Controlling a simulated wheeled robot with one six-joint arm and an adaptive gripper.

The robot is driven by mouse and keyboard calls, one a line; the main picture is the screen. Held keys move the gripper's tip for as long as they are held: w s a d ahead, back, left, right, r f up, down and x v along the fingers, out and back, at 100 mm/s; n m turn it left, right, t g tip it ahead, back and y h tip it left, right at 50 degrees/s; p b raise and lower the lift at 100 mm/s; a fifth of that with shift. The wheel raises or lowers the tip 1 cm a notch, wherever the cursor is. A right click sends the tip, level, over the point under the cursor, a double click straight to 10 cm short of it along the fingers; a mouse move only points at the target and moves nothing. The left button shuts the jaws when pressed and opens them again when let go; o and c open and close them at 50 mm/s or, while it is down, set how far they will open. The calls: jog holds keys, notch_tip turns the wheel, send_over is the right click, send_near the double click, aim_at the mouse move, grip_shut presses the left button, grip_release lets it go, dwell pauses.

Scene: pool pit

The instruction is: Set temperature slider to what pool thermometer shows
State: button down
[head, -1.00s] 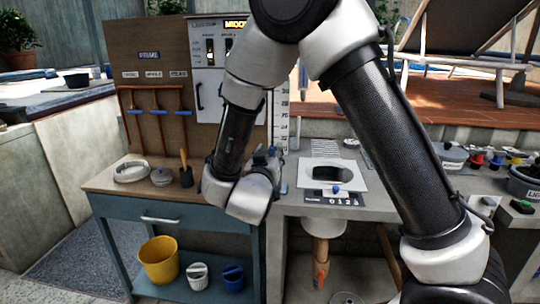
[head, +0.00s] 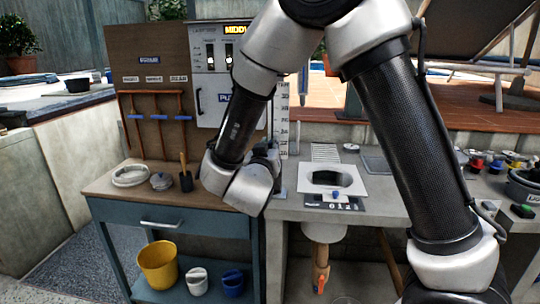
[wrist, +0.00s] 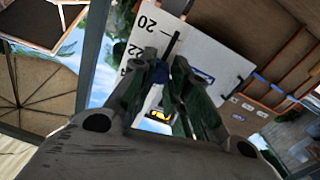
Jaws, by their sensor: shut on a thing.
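The temperature slider is an upright white scale board (head: 284,120) with black numbers, standing between the wooden cabinet and the grey counter. In the wrist view the board (wrist: 150,22) shows 20 and 22 beside a dark slot. My gripper (wrist: 163,68) is shut on a small blue slider knob (wrist: 160,75) at this slot; the fingers cover most of it. In the head view my gripper (head: 266,156) is in front of the lower board, partly hidden by my wrist. The knob's exact reading cannot be told. A slim pale upright thing (head: 303,82) right of the board may be the pool thermometer; its reading is not legible.
A wooden panel (head: 152,60) with pipes and blue handles and a white control box (head: 212,100) stand behind. A dish (head: 130,175), a lidded pot (head: 161,181) and a dark cup (head: 186,181) sit on the left worktop.

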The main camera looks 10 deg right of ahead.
jog(key=c, duration=1.3)
grip_release()
jog(key=v, duration=1.2)
